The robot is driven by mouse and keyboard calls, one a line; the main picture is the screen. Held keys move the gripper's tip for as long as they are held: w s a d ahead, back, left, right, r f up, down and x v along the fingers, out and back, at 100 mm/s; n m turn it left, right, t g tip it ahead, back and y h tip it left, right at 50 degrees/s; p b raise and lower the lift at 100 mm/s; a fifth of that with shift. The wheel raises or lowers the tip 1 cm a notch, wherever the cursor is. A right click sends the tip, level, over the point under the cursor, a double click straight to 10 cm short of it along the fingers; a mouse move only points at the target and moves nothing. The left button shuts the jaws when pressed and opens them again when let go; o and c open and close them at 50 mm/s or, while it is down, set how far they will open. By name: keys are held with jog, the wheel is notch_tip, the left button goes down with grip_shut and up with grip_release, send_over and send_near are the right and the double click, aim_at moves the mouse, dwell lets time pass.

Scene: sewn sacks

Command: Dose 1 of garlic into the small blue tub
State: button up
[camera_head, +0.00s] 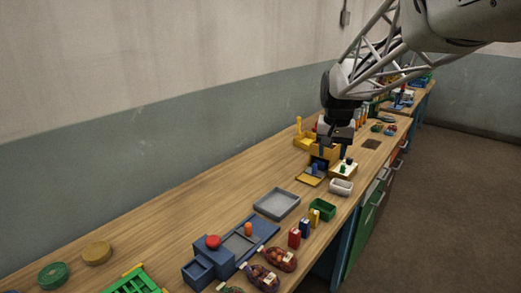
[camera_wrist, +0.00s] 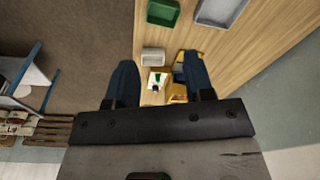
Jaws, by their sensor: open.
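My gripper (camera_head: 334,151) is open and empty above the far part of the bench; its two fingers also show in the wrist view (camera_wrist: 160,78). Several dark red-brown net sacks (camera_head: 278,258) lie at the bench's near edge, far from my gripper. I cannot tell which sack, if any, holds garlic. An open blue box (camera_head: 198,273), perhaps the small blue tub, stands at the left end of a blue unit with a red button. Its inside is hard to see.
Below my gripper are a cream block with a green piece (camera_head: 343,169), a yellow-and-blue box (camera_head: 315,166) and a white tub (camera_head: 341,187). A green tub (camera_head: 322,208), small upright packets (camera_head: 294,237) and a grey tray (camera_head: 277,214) stand nearer. The bench's wall side is mostly clear.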

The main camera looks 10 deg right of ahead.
jog(key=w+d+f+m, duration=0.1)
jog(key=w+d+f, duration=0.3)
jog(key=w, duration=0.5)
jog(key=w+d+f+m, duration=0.1)
jog(key=w+d+f, duration=0.1)
jog(key=w+d, duration=0.45)
jog(key=m+g, duration=0.1)
jog(key=m, duration=0.1)
send_over(343, 166)
jog(key=f, duration=1)
jog(key=shift+w+d, duration=0.2)
jog(key=shift+w, duration=0.1)
jog(key=shift+f, duration=3.85)
grip_shut()
